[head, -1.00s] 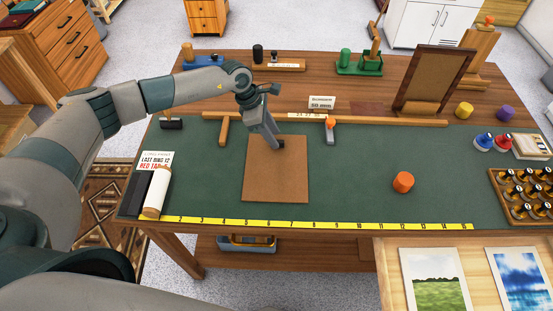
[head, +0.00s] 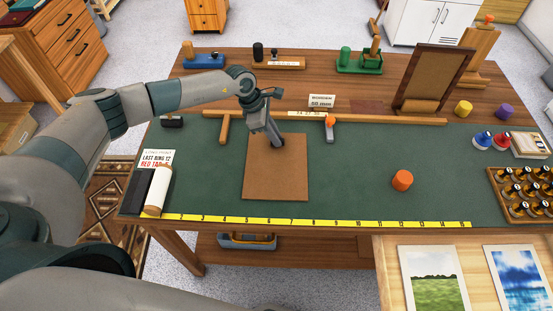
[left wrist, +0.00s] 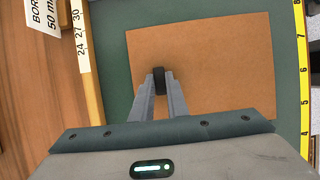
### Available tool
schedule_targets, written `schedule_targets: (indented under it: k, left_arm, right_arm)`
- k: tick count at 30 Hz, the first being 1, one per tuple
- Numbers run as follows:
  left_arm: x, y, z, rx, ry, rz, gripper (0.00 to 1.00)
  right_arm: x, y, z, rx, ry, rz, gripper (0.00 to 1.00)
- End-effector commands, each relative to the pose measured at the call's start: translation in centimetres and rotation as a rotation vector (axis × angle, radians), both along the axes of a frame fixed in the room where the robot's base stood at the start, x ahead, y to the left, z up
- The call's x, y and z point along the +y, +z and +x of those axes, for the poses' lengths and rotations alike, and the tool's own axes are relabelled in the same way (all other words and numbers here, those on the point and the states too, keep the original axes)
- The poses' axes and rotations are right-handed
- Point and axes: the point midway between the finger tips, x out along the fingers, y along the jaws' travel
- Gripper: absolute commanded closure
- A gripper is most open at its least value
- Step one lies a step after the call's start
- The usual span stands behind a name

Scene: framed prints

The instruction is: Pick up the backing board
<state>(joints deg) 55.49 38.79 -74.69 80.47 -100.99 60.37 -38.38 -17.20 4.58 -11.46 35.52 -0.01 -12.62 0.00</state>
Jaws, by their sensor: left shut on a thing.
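The backing board (head: 275,175) is a flat brown square on the green mat of the bench. In the left wrist view the board (left wrist: 225,65) fills the middle, with its near edge partly hidden behind my gripper. My left gripper (head: 279,145) reaches down to the board's far right part. In the left wrist view its fingers (left wrist: 160,82) are closed together on a small dark piece at the board. Whether the board is clear of the mat cannot be told. My right gripper is not in view.
A yellow ruler strip (head: 320,223) runs along the front edge. A frame (head: 432,80) stands upright at the back right.

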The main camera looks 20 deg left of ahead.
Motion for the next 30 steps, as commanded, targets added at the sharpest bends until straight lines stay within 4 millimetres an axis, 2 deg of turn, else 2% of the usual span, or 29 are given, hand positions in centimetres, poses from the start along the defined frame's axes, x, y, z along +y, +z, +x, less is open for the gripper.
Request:
schedule_targets:
  k: [11,18,30]
  left_arm:
    - [0.0,0.9,0.2,-0.003,0.001,-0.001,1.0]
    - [0.0,3.7,0.1,-0.006,-0.002,0.0,1.0]
    - [-7.6,8.3,-1.3,-0.005,-0.005,-0.002,1.0]
  right_arm:
    - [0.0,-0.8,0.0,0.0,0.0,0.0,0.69]
    - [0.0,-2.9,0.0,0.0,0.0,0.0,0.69]
    - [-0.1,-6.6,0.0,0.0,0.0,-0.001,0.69]
